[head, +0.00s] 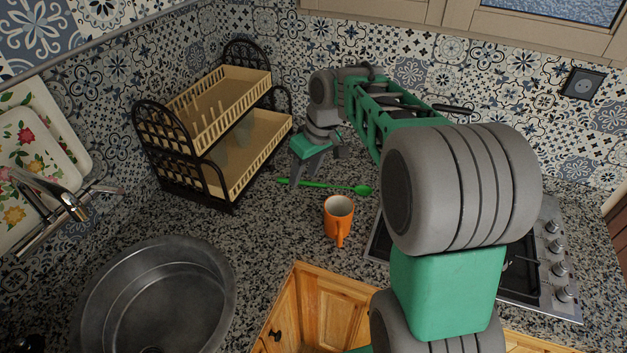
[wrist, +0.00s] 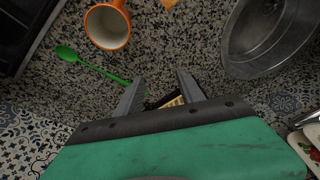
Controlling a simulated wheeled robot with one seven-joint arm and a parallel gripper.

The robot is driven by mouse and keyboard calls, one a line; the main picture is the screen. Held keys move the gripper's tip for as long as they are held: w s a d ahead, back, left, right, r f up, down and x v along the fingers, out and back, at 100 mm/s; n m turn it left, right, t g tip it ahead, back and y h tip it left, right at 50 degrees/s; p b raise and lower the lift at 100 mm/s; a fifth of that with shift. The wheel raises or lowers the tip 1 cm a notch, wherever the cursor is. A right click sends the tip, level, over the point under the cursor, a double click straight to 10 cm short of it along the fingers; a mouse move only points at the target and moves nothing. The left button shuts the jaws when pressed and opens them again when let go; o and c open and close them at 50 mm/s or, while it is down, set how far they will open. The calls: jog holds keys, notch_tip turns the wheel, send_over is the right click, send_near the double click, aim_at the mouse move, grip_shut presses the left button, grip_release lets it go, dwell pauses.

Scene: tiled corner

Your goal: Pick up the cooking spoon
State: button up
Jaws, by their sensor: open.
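The cooking spoon (head: 330,186) is bright green and lies flat on the granite counter, its bowl end to the right, near the cooktop. In the wrist view the spoon (wrist: 92,66) runs from its bowl at upper left to its handle end beside my left-hand fingertip. My gripper (head: 315,176) is open and empty, above the counter at the spoon's handle end, close to the dish rack. In the wrist view the two fingers of my gripper (wrist: 158,82) are spread apart, with bare counter between their tips. Whether a finger touches the handle, I cannot tell.
An orange mug (head: 339,218) stands just in front of the spoon. A two-tier dish rack (head: 205,165) stands to the left of my gripper. A round steel sink (head: 155,300) lies front left. The cooktop (head: 540,285) is at right, partly hidden by my arm.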

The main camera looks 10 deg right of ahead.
jog(key=w+d+f+n, duration=0.2)
jog(key=w+f, duration=0.1)
jog(key=w, duration=0.5)
jog(key=n+y, duration=0.2)
jog(key=n, duration=0.3)
send_over(324, 185)
jog(key=w+a, duration=0.2)
jog(key=a, duration=0.2)
notch_tip(324, 185, down, 10)
jog(key=shift+w+r, duration=0.15)
jog(key=shift+r, duration=0.1)
jog(key=x, duration=0.2)
jog(key=p+x, duration=0.1)
jog(key=x, duration=0.5)
jog(key=shift+d+f+p, duration=0.15)
jog(key=shift+d+p, duration=0.15)
jog(key=shift+c, duration=0.4)
grip_shut()
